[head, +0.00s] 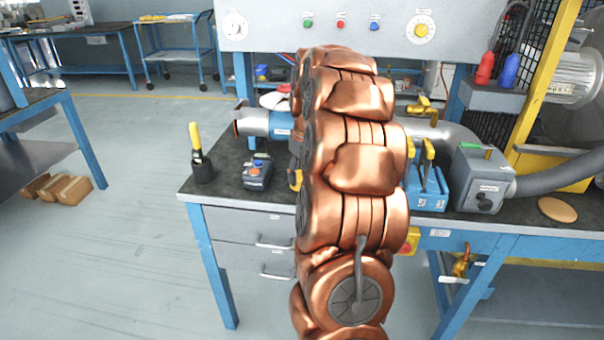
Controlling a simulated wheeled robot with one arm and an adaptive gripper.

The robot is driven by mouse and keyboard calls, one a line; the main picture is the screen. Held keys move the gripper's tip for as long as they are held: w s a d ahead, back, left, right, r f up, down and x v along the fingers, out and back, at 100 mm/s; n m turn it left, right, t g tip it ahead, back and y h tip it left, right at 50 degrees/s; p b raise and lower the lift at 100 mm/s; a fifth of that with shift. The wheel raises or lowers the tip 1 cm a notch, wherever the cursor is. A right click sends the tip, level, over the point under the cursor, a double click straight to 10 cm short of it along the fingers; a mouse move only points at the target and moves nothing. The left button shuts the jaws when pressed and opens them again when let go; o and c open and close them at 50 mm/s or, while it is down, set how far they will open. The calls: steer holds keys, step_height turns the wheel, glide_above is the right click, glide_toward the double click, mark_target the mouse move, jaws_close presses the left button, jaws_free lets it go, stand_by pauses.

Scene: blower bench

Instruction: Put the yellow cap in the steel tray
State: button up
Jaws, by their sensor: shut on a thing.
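My copper-coloured arm rises through the middle of the head view and hides the centre of the bench. My gripper is hidden behind the arm, so its fingers and anything between them do not show. A small yellow piece (296,180) peeks out at the arm's left edge, above the bench top; I cannot tell whether it is the yellow cap. I cannot make out the steel tray; it may be behind the arm.
The dark bench top (225,178) holds a yellow-handled tool in a black holder (201,160), a blue-grey device (257,173), a blue block with yellow levers (428,190), a grey box with a hose (484,180) and a round tan disc (557,209).

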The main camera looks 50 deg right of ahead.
steer(key=shift+f, duration=0.1)
steer(key=o, duration=0.9)
steer(key=shift+o, duration=0.2)
step_height(320, 180, up, 12)
steer(key=s, duration=0.1)
steer(key=shift+s+a, duration=0.15)
steer(key=shift+s, duration=0.05)
